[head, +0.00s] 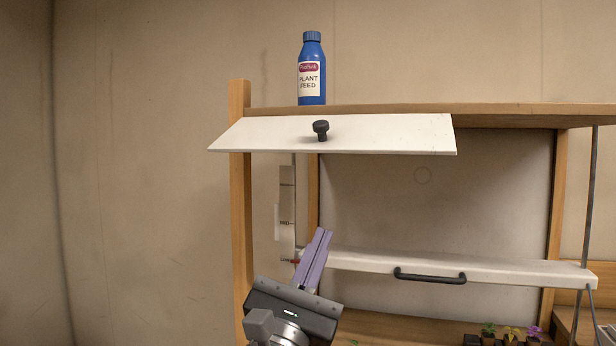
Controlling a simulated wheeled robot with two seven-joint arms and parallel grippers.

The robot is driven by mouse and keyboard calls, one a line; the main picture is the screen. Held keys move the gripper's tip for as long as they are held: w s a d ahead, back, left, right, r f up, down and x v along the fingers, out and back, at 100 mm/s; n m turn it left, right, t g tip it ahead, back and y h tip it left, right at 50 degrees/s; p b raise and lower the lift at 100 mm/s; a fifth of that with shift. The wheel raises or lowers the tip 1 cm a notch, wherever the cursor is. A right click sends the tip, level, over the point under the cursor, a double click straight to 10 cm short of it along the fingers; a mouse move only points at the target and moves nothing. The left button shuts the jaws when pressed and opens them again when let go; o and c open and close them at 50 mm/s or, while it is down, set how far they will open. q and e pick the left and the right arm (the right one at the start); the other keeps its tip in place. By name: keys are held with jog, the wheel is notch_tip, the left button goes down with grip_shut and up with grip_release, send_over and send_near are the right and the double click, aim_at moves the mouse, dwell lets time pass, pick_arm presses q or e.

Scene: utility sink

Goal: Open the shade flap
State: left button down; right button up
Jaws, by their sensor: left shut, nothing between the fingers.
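The shade flap (390,134) is a white panel along the front of the wooden top shelf. It is swung up and outward, tilted, with its lower edge toward me. A black knob (321,130) sticks out from its face. My left gripper (322,240) is below the flap, left of centre, with its purple fingers pointing up. The fingers are shut, empty and clear of the flap and knob. My right gripper is not in view.
A blue plant feed bottle (312,75) stands on the top shelf (500,111). A white board (520,272) with a black handle (430,276) lies lower down, right of my gripper. A wooden post (240,200) stands left. Small potted plants (510,335) sit at lower right.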

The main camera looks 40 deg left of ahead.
pick_arm(q)
jog(key=n+y, duration=0.1)
jog(key=s+a+n, duration=0.1)
jog(key=n, duration=0.1)
jog(key=r+n+y, duration=0.1)
jog(key=n, duration=0.1)
jog(key=shift+s+a+y, duration=0.2)
jog(key=shift+s+y, duration=0.1)
jog(key=shift+r, duration=0.1)
jog(key=w+a+r+p, duration=0.2)
jog(key=w+r+p, duration=0.3)
jog(key=r, duration=0.5)
jog(key=shift+w, duration=0.3)
